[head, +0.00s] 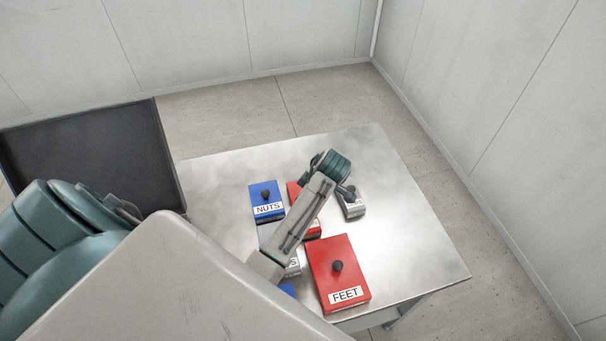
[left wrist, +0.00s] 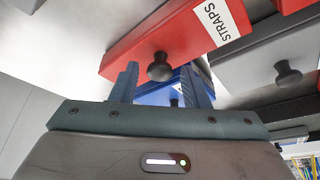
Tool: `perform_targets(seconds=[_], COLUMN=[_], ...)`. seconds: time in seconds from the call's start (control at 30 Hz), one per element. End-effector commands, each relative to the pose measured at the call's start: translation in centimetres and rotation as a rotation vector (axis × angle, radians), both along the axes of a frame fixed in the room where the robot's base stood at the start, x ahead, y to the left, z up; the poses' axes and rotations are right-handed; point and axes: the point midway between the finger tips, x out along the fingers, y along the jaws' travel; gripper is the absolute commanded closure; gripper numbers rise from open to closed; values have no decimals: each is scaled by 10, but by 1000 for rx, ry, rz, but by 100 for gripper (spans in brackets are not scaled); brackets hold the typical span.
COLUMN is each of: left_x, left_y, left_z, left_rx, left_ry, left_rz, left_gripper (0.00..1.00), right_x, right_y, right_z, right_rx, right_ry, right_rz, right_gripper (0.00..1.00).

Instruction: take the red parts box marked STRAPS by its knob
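In the left wrist view the red STRAPS box (left wrist: 150,40) lies across the top, with its white label (left wrist: 222,22) readable. Its dark round knob (left wrist: 159,67) shows between the fingertips of my left gripper (left wrist: 158,75), which is open. No finger visibly touches the knob. In the head view a red box (head: 293,190) is partly covered by my left arm, so its label cannot be read. The left fingers are hidden there behind my wrist. My right gripper is in neither view.
In the wrist view a blue box (left wrist: 155,94) and a grey box (left wrist: 255,62) with knobs adjoin STRAPS. The table's right side is clear.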

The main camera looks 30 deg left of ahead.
Motion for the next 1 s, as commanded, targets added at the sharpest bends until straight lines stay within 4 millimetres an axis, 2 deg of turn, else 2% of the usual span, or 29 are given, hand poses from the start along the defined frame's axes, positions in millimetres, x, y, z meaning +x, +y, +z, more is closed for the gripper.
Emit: perform_targets(seconds=[0.03, 0.2, 0.5, 0.63, 0.83, 0.9, 1.0], left_x=[0, 0, 0, 2, 2, 1, 1], left_y=[0, 0, 0, 0, 0, 0, 0], left_z=[0, 0, 1, 10, 51, 72, 85], left_rx=[0, 0, 0, 1, 1, 0, 0], left_ry=[0, 0, -1, -4, -9, -1, -1], left_rz=[0, 0, 0, 0, 1, 1, 1], left_gripper=[69, 100, 100, 100, 100, 100, 100], right_x=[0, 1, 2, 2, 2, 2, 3], right_y=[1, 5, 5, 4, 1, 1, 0], right_z=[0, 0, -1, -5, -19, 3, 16], right_rx=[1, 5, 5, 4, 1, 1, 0], right_ry=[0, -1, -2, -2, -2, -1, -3], right_rz=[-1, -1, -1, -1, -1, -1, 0], right_gripper=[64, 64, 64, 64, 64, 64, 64])
